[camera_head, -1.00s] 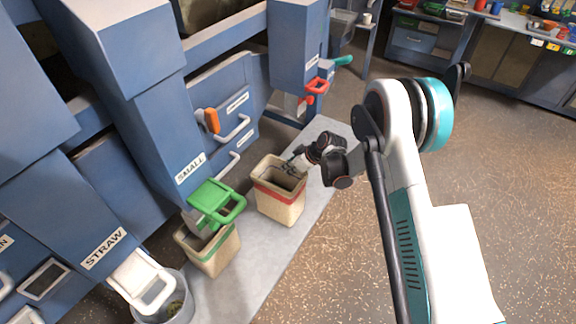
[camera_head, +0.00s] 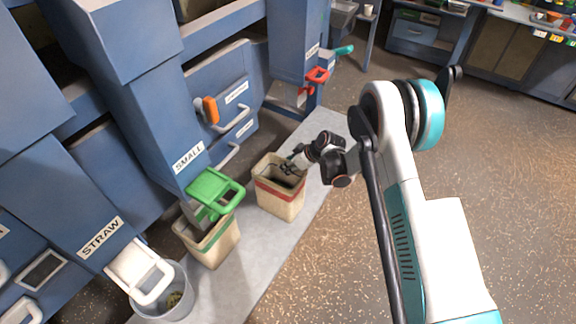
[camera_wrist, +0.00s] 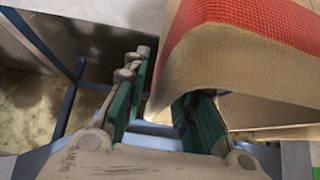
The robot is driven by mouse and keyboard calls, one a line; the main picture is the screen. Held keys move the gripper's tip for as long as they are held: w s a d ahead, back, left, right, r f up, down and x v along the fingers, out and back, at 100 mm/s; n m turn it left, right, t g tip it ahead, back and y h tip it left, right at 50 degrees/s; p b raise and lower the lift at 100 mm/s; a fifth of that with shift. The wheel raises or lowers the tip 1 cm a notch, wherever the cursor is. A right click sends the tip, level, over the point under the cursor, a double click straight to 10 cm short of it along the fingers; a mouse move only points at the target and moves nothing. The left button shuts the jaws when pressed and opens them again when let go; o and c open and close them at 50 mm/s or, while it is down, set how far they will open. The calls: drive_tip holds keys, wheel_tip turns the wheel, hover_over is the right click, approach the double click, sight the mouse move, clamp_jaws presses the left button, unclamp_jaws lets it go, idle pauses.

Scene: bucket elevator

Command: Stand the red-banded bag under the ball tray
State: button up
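The red-banded bag (camera_head: 280,199), tan and open-topped, stands upright on the grey strip in the head view. My gripper (camera_head: 291,164) is at its back right rim, pointing down. In the wrist view the bag's wall and red band (camera_wrist: 240,25) fill the upper right. My gripper (camera_wrist: 165,95) has its green-padded fingers apart there; the bag's rim corner lies over the right finger and hides its tip. The left finger is clear of the wall. No label reading ball can be made out; the tray with the red handle (camera_head: 317,75) has an unreadable label.
A green-banded bag (camera_head: 213,247) stands under the green-handled chute marked SMALL. A grey bucket (camera_head: 174,308) stands under the white STRAW tray (camera_head: 140,272). Open floor lies to the right.

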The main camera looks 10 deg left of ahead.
drive_tip(key=shift+r, duration=0.15)
drive_tip(key=p+v, duration=0.4)
drive_tip(key=v, duration=0.8)
drive_tip(key=shift+d, duration=0.1)
drive_tip(key=s+d+r+m+t+h, duration=0.1)
drive_tip(key=s+d+r+m, duration=0.1)
drive_tip(key=d+r, duration=0.5)
drive_tip(key=s+d+r+m+t+h, duration=0.1)
drive_tip(key=s+d+r+m, duration=0.15)
drive_tip(key=r, duration=0.85)
drive_tip(key=s+d+r+m+t+h, duration=0.1)
drive_tip(key=s+d+r+m, duration=0.15)
drive_tip(key=d+r, duration=0.4)
drive_tip(key=s+d+r+m+h, duration=0.1)
drive_tip(key=s+d+r+m, duration=0.1)
drive_tip(key=s, duration=0.6)
drive_tip(key=s+d+r+m+t+h, duration=0.1)
drive_tip(key=s+d+r+m, duration=0.2)
drive_tip(key=s+d, duration=0.4)
drive_tip(key=s+d+r+m+t+h, duration=0.1)
drive_tip(key=s+d+r, duration=0.3)
drive_tip(key=s, duration=0.5)
drive_tip(key=shift+s+d+r+m+h, duration=0.2)
drive_tip(key=shift+s+d+m+h, duration=0.15)
drive_tip(key=shift+d+m+h, duration=0.3)
